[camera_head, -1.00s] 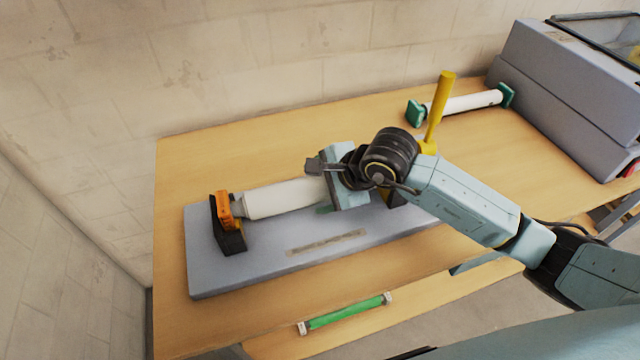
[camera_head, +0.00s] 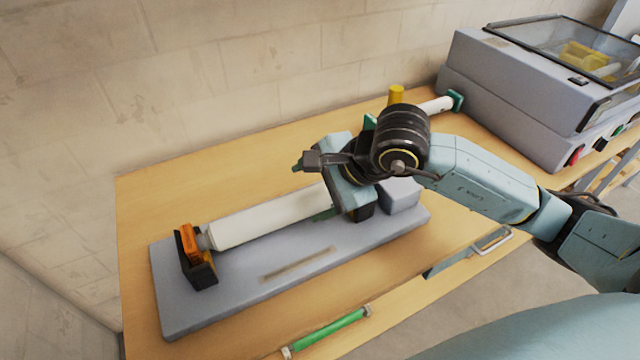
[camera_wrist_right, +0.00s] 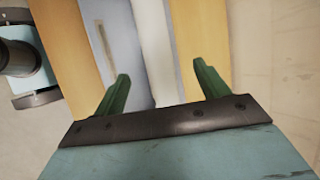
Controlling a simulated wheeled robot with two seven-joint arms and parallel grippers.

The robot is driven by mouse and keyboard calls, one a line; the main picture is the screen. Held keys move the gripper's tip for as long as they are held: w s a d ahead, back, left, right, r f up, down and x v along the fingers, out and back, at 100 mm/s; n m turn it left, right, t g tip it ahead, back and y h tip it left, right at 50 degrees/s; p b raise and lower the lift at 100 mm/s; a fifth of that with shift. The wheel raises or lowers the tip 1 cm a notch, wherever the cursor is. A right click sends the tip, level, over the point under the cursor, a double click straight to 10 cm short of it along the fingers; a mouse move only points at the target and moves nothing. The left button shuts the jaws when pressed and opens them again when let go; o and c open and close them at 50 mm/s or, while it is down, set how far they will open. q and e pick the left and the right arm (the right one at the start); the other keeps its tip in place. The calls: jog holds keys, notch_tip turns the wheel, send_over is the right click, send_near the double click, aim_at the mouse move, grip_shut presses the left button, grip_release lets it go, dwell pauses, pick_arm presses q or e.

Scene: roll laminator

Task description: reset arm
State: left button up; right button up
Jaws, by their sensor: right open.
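My right gripper (camera_head: 312,190) is open above the right part of a long white roll (camera_head: 265,218). In the right wrist view its two green fingers (camera_wrist_right: 162,72) are spread, with the white roll (camera_wrist_right: 155,45) showing between them and nothing gripped. The roll lies over a grey base plate (camera_head: 215,305). Its left end is at a black stand with an orange clamp (camera_head: 190,243). My gripper and wrist hide its right end. My left gripper is not seen.
A grey laminator (camera_head: 500,105) with a clear lid stands at the back right. Another white roll (camera_head: 437,105) lies beside it, next to a yellow post (camera_head: 396,95). The table (camera_head: 150,190) is clear at left.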

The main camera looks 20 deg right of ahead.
jog(key=shift+v, duration=0.95)
